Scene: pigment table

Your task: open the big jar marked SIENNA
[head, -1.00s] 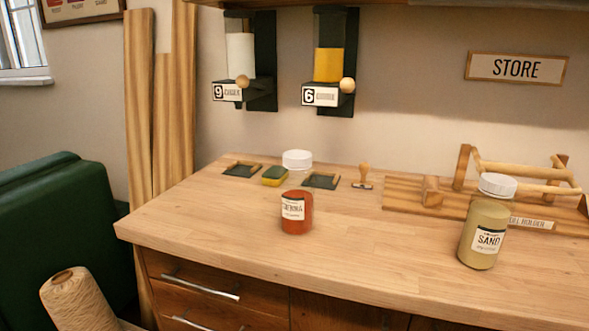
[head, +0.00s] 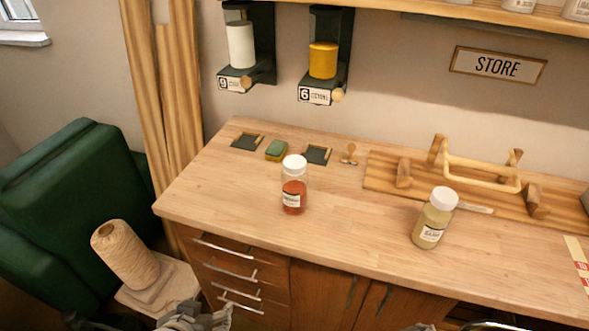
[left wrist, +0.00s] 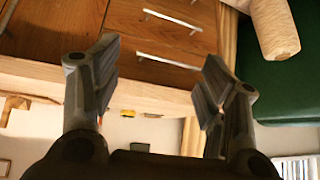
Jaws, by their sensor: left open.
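The SIENNA jar (head: 293,186) stands upright on the wooden table, left of its middle. It has a clear body with red-orange pigment low inside, a pale label and a white lid (head: 294,163) on top. My left gripper (head: 198,318) shows at the bottom edge of the head view, in front of the drawers and well below the jar. In the left wrist view the left gripper (left wrist: 160,68) is open, with nothing between its fingers. The jar is not clear in that view. Only a grey bit at the lower edge may be my right gripper (head: 422,327); its fingers are hidden.
The SAND jar (head: 433,220) stands to the right, before a wooden holder (head: 380,174). A green sponge (head: 276,150), dark trays (head: 317,155) and a stamp (head: 349,152) lie behind. A green chair (head: 75,200) and twine spool (head: 125,255) are left. Table (head: 350,228) space between jars is free.

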